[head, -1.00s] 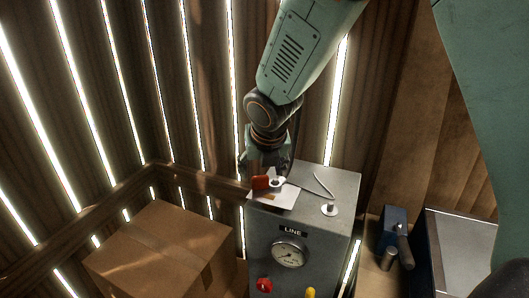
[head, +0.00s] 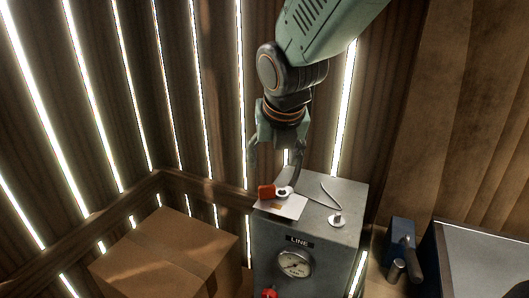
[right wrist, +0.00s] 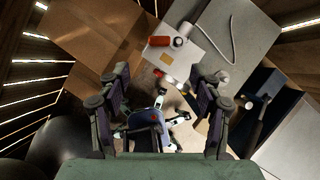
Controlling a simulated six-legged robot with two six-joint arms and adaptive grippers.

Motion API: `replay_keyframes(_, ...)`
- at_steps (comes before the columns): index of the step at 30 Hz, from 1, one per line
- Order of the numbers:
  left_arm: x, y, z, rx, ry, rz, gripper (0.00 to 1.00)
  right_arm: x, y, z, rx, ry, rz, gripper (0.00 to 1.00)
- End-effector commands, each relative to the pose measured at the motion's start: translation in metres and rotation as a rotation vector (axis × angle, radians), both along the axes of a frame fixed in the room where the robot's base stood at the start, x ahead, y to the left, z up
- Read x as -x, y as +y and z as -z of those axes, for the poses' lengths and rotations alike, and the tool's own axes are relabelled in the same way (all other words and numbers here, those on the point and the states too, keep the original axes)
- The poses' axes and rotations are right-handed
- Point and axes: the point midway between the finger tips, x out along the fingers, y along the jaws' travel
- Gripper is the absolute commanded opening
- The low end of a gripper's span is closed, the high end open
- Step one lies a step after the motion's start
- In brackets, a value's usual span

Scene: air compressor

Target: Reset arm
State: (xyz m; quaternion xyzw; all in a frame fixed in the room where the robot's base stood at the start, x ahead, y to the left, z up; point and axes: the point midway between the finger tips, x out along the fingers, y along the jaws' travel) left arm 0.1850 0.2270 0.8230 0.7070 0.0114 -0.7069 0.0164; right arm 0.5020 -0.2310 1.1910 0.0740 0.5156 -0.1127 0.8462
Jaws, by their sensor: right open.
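My right gripper (head: 276,168) is open and empty above the top of the grey air compressor box (head: 335,258). Its two fingers are spread apart in the right wrist view (right wrist: 166,100), with nothing between them touching. An orange-red part (head: 266,191) and a white round part (head: 284,192) lie on a white card (head: 285,208) on the box top, below the gripper. They also show ahead of the fingers in the right wrist view. My left gripper is not in view.
A cardboard box (head: 165,250) stands left of the compressor. The compressor front has a gauge (head: 295,263) and a red knob (head: 269,293). A white fitting (head: 337,221) and a thin curved tube (head: 330,195) are on its top. Slatted wooden walls are behind.

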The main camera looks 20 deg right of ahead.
Motion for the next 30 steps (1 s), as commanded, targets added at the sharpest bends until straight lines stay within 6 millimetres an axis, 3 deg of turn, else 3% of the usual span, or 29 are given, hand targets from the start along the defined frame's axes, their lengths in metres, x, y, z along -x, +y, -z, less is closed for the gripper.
replay_keyframes(5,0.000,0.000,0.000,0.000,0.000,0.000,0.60,0.000,0.000,0.000,0.000,0.000,0.001,0.65)
replay_keyframes(8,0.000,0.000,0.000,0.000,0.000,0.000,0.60,0.001,0.000,0.010,-0.022,0.008,0.036,0.65)
replay_keyframes(14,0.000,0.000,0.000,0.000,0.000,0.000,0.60,0.015,0.003,0.079,-0.190,0.041,0.327,0.65)
replay_keyframes(20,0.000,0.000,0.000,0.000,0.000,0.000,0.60,0.043,0.007,0.154,-0.369,0.077,0.712,0.65)
replay_keyframes(30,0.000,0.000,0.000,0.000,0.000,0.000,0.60,0.120,0.009,0.261,-0.587,0.122,1.420,0.65)
